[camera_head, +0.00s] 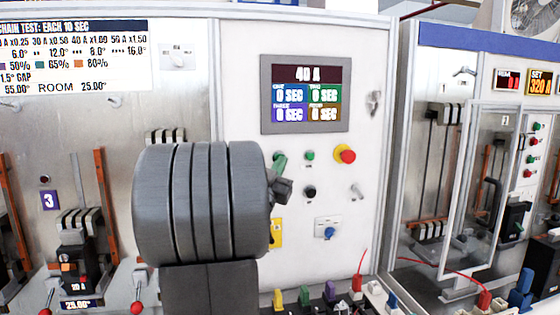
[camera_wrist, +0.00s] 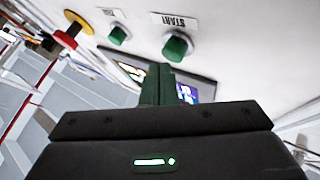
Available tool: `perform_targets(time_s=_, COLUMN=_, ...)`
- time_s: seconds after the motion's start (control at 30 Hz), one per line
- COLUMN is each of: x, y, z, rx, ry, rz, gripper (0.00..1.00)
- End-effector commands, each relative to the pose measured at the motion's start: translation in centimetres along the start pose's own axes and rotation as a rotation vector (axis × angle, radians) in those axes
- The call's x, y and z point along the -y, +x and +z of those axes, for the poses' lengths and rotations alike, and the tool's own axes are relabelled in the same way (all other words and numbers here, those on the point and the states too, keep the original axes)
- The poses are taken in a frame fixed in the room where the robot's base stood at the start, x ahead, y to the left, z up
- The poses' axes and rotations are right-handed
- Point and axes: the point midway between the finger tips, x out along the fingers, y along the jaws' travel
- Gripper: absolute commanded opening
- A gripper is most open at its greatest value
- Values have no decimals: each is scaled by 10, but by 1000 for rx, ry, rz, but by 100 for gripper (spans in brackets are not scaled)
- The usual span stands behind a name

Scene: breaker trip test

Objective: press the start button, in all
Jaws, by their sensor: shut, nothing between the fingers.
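The start button (camera_wrist: 178,46) is a green knob on the white panel, under an upside-down START label (camera_wrist: 174,20) in the wrist view. My gripper (camera_wrist: 158,72) is shut and empty, its green fingers together. The fingertips appear just short of the start button and a little to its left in the wrist view; I cannot tell whether they touch it. In the head view my gripper (camera_head: 280,163) is at the panel's left button column, and its fingers and my arm largely hide the start button there.
Another green button (camera_head: 309,155) and a red mushroom button on a yellow collar (camera_head: 345,154) sit to the right. A black knob (camera_head: 309,191) is below. The display (camera_head: 304,94) reads 40 A above. Plugs and a red cable (camera_head: 361,262) lie along the front ledge.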

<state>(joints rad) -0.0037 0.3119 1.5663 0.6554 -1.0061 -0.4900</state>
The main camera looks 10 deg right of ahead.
Motion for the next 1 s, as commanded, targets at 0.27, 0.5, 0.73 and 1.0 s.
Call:
perform_targets(time_s=0.27, x=1, y=2, z=1, rx=1, ry=0, rz=0, gripper=0)
perform_targets(time_s=0.5, x=2, y=2, z=2, rx=0, ry=0, rz=0, gripper=0)
perform_targets(time_s=0.73, x=3, y=4, z=3, rx=0, ry=0, rz=0, gripper=0)
perform_targets(time_s=1.0, x=5, y=6, z=5, rx=0, ry=0, rz=0, gripper=0)
